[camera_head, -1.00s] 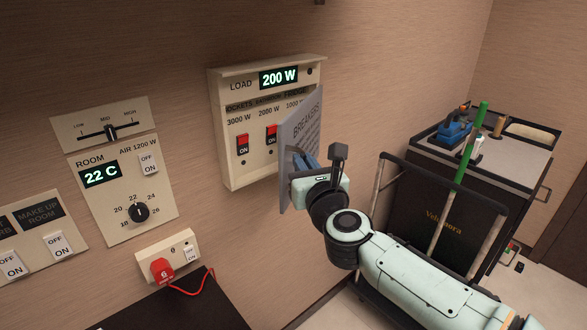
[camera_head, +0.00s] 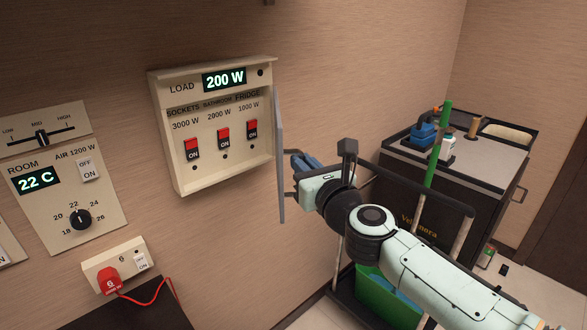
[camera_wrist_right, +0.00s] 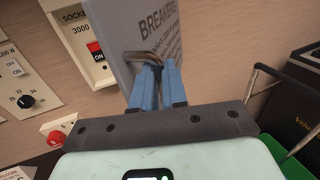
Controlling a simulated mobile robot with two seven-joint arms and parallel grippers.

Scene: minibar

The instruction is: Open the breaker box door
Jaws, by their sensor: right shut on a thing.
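The breaker box (camera_head: 215,125) is on the wall, its display reading 200 W above several labels and three red switches marked ON. Its grey door (camera_head: 280,155) is swung out on the right side and shows nearly edge-on in the head view. In the right wrist view the door (camera_wrist_right: 120,40) shows its BREAKERS lettering and a metal handle (camera_wrist_right: 143,57). My right gripper (camera_head: 299,162) is at the door's outer face; in the wrist view its blue fingers (camera_wrist_right: 157,77) are shut on the handle. My left gripper is in neither view.
A room control panel (camera_head: 62,190) and a socket with a red plug (camera_head: 108,280) are on the wall at left. A dark service cart (camera_head: 440,180) with bottles and a green bin (camera_head: 385,300) stands at right, behind my right arm.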

